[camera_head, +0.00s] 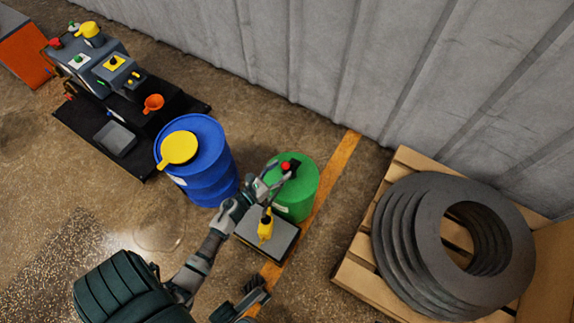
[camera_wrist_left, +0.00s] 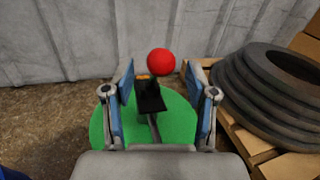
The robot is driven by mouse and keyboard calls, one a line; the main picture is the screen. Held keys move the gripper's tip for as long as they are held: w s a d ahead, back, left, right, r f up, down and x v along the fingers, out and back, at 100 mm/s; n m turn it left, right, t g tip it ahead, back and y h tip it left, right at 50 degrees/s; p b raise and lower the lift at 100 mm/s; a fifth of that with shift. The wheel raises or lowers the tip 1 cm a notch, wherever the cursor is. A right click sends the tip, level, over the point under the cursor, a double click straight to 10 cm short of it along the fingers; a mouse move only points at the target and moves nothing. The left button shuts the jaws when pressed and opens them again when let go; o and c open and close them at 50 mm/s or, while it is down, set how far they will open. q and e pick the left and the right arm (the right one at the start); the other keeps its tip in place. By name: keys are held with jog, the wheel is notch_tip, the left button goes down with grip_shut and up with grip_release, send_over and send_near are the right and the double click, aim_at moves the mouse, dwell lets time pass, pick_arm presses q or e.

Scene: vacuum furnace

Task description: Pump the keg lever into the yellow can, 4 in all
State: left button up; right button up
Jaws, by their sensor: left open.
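The green keg (camera_head: 305,185) stands on the floor beside the blue drum, with a black lever on top that ends in a red knob (camera_head: 286,166). In the left wrist view the red knob (camera_wrist_left: 161,62) and black lever (camera_wrist_left: 150,97) show between the fingers, above the green keg top (camera_wrist_left: 175,117). My left gripper (camera_head: 277,177) is open at the lever, its fingers either side of it; I cannot tell if they touch. The yellow can (camera_head: 265,227) stands on a grey block in front of the keg. My right gripper (camera_head: 245,298) shows partly at the bottom edge.
A blue drum (camera_head: 203,180) with a yellow funnel-like piece (camera_head: 178,148) on top stands left of the keg. A pallet (camera_head: 358,262) with stacked grey rings (camera_head: 400,245) is at the right. A corrugated wall (camera_head: 300,60) runs behind. A machine (camera_head: 105,70) stands far left.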

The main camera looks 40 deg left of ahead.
pick_arm(q)
jog(key=shift+w+f, duration=0.1)
jog(key=shift+w, duration=1.35)
jog(key=shift+d, duration=0.1)
jog(key=shift+c, duration=1)
grip_shut()
